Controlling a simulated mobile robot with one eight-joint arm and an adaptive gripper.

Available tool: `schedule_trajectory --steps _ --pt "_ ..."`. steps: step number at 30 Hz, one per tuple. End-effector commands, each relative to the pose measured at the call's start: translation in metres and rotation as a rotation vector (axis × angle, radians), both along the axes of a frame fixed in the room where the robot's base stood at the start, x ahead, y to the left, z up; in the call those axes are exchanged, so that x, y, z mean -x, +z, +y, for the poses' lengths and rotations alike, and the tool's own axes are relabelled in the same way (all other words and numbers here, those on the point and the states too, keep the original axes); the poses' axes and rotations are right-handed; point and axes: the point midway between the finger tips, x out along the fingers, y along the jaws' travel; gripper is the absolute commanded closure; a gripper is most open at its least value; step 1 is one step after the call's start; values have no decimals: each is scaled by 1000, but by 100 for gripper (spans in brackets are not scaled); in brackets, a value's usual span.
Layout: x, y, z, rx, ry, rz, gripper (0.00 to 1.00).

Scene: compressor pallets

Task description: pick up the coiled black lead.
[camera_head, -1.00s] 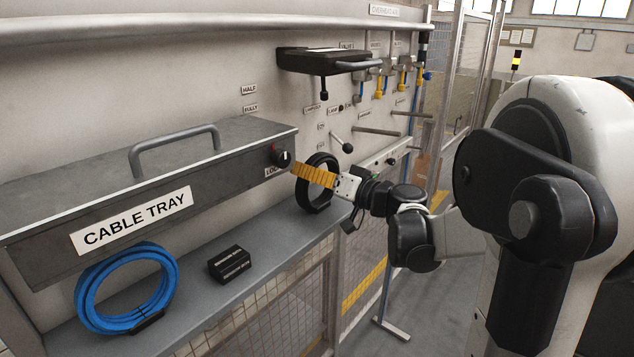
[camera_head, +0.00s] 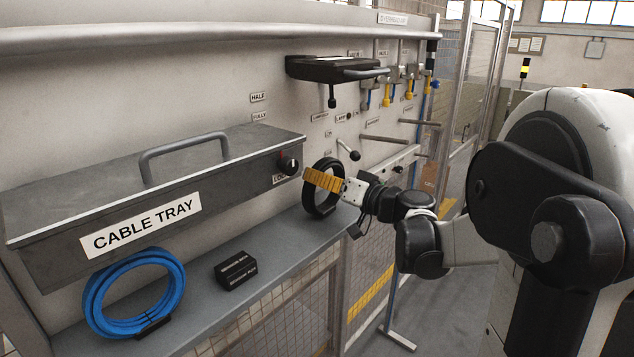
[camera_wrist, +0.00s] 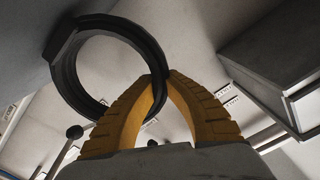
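The coiled black lead (camera_head: 311,197) stands upright as a ring at the right end of the grey shelf, right of the cable tray. Its foot appears to rest on the shelf. In the wrist view the ring (camera_wrist: 70,82) shows whole, with a dark block at its foot against a pale surface. My gripper (camera_head: 306,173) reaches in from the right, its yellow ribbed fingers crossing the upper part of the ring. In the wrist view the fingertips (camera_wrist: 167,76) come together over the near side of the ring, with a strand of it between them.
The grey shelf (camera_head: 285,248) also holds a coiled blue cable (camera_head: 176,285) and a small black block (camera_head: 236,270). The cable tray (camera_head: 60,243) overhangs it. A black handled unit (camera_head: 325,69), a ball-ended lever (camera_head: 354,155) and rods project from the wall nearby.

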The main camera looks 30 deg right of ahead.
Motion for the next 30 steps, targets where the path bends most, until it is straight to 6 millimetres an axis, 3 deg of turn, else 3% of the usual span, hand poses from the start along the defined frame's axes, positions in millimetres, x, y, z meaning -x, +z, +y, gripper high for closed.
schedule_trajectory --steps 7,19,24,30 --pt "1 39 -3 0 -1 0 100" --pt "2 88 -92 0 -3 -1 100" --pt "3 100 -111 0 -1 0 100" --pt "3 105 -117 0 1 0 100"
